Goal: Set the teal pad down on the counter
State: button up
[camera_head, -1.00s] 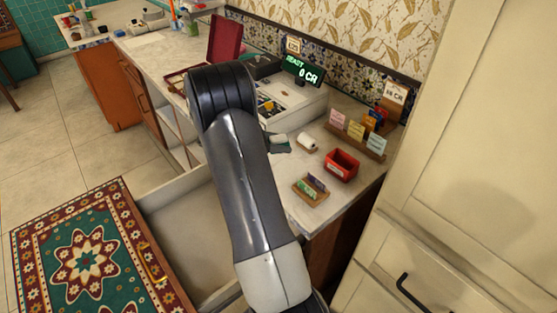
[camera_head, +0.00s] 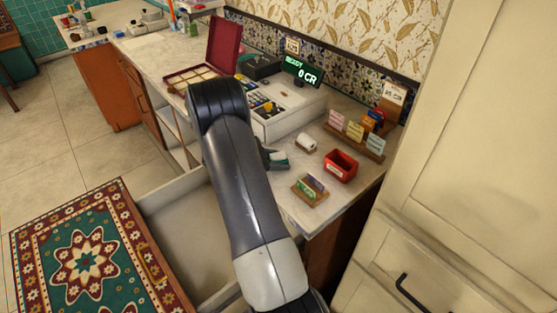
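The teal pad (camera_head: 279,160) is a small teal and whitish piece just right of my arm, over the counter (camera_head: 300,215). A dark part of my gripper (camera_head: 267,154) shows right against it, and the pad has moved along with the arm, so my gripper appears shut on it. The fingertips are mostly hidden behind my arm. I cannot tell whether the pad touches the counter top.
A white roll (camera_head: 306,145), a red bin (camera_head: 341,166), a small wooden card holder (camera_head: 310,190) and a card rack (camera_head: 355,140) stand right of the pad. The cash register (camera_head: 285,105) is behind. An open drawer (camera_head: 180,215) juts out below.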

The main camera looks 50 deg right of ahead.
jog(key=o, duration=0.3)
jog(key=shift+o, duration=0.2)
jog(key=shift+r, duration=0.2)
jog(key=b+v, duration=0.1)
jog(key=v, duration=1)
jog(key=shift+a+b, duration=0.1)
jog(key=shift+b, duration=0.2)
jog(key=shift+w+a+r, duration=0.2)
jog(key=shift+a+r, duration=0.05)
jog(key=shift+a, duration=0.1)
jog(key=shift+r, duration=0.1)
